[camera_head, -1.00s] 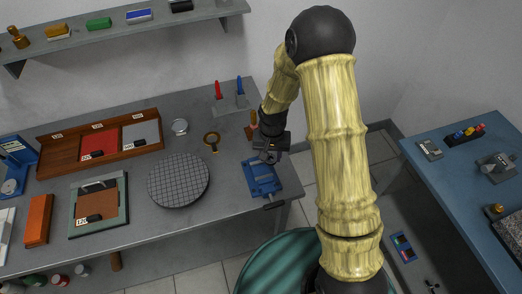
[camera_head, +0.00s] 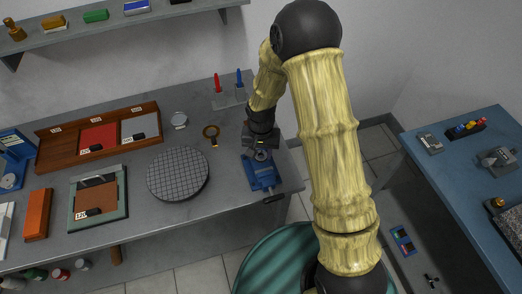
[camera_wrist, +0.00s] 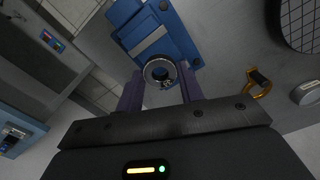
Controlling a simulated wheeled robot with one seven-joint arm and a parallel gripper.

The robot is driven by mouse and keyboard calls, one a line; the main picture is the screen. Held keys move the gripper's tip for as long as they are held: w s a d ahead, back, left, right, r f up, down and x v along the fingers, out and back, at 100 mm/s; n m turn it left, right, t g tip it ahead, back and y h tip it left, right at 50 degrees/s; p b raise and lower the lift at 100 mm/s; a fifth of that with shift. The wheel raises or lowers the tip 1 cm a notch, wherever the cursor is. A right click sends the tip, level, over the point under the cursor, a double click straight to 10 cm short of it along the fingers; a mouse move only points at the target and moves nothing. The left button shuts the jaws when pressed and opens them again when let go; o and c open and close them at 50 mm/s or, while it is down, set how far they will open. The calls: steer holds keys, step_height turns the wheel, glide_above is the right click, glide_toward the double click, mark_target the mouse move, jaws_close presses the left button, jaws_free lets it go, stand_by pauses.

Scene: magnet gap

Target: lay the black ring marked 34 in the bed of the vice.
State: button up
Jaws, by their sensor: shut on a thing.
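My gripper (camera_wrist: 160,88) is shut on a black ring (camera_wrist: 149,76), held between its two purple fingertips. A small light mark shows on the ring's side, too small to read surely. The blue vice (camera_wrist: 138,30) lies just beyond the ring in the wrist view, and the ring overlaps its near end there. In the head view my gripper (camera_head: 261,153) is at the back end of the vice (camera_head: 264,180), which sits at the bench's right edge. The ring's height above the vice bed is hard to tell.
A round gridded plate (camera_head: 178,174) lies left of the vice. A brass-coloured magnifier (camera_head: 211,131) and a stand with red and blue tools (camera_head: 228,98) are behind. The grey bench (camera_head: 222,185) is clear between plate and vice. A blue table (camera_head: 450,180) stands at right.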

mark_target(261, 164)
steer(key=shift+f+b, duration=1.15)
steer(key=shift+f, duration=0.6)
steer(key=shift+f, duration=0.15)
steer(key=o, duration=1)
steer(key=c, duration=0.5)
steer(key=shift+r+p, duration=1.55)
steer(key=shift+r, duration=0.7)
